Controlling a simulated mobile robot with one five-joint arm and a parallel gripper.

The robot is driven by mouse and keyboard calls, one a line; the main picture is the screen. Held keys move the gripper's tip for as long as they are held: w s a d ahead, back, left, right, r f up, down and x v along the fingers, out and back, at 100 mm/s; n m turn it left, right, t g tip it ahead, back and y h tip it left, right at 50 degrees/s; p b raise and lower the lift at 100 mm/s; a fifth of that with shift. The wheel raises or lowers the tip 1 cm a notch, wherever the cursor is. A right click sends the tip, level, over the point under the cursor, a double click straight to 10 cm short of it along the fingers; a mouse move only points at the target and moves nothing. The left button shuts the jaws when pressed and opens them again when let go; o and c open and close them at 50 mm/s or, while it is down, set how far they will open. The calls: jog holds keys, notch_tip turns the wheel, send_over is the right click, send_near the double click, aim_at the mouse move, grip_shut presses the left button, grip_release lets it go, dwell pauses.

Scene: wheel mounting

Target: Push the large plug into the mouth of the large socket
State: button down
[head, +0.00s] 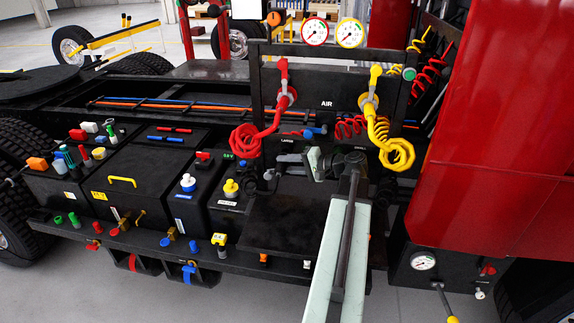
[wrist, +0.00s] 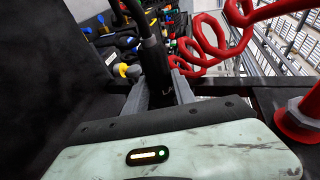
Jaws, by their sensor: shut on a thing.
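My gripper (wrist: 163,92) shows in the wrist view as two grey fingers shut on the large plug (wrist: 153,58), a black cylinder with a black cable at its upper end. In the head view my gripper (head: 322,165) is in front of the black panel, below the AIR plate. The plug is hard to make out there among dark parts. A small white label (head: 287,140) is on the panel just left of my gripper. I cannot clearly make out the large socket or its mouth in either view, nor whether the plug touches it.
A red coiled hose (head: 246,141) hangs left of my gripper and a yellow one (head: 396,153) hangs right. Red coils (wrist: 209,38) pass close in the wrist view. A black shelf (head: 285,222) lies below. Black boxes with small coloured parts (head: 120,182) stand left. A red cab (head: 500,150) bounds the right.

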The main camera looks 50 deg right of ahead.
jog(key=shift+w+d, duration=0.1)
jog(key=shift+d, duration=0.05)
jog(key=shift+w+d, duration=0.3)
jog(key=shift+d, duration=0.2)
jog(key=shift+w+d, duration=0.25)
jog(key=shift+d, duration=0.2)
jog(key=shift+w+d+r, duration=0.1)
jog(key=shift+d, duration=0.1)
jog(key=shift+w+d, duration=0.15)
jog(key=shift+d, duration=0.1)
jog(key=c, duration=0.9)
grip_release()
jog(key=shift+c, duration=0.2)
